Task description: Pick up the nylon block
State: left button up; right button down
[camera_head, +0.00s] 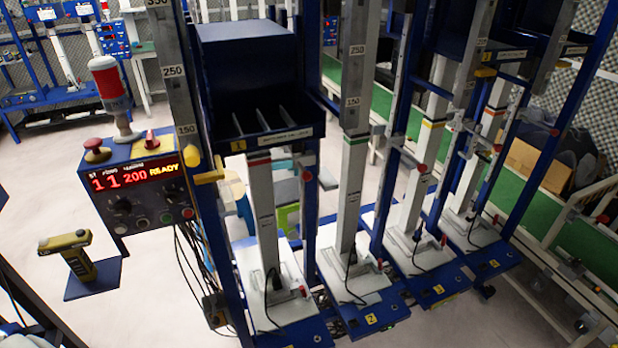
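I cannot make out for certain a nylon block. Tall white columns stand on white slabs along the blue test rig; the leftmost column (262,215) stands on a white slab (275,290). I cannot tell whether any of these parts is nylon. A blue bin (250,62) with an open, divided front is mounted high at the left end of the rig; its inside is dark and I see no block there. Neither of my grippers shows in the head view.
A control box (140,185) with a red display reading "11 200 READY" is at left, with a signal lamp (110,85) above. A yellow and black device (72,255) stands on a blue plate (95,282). Cables hang beside the rig. A green conveyor (560,235) runs behind.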

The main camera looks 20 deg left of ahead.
aim_at(226, 196)
jog(key=u, duration=1.35)
jog(key=i+l+u, duration=0.1)
jog(key=l, duration=0.2)
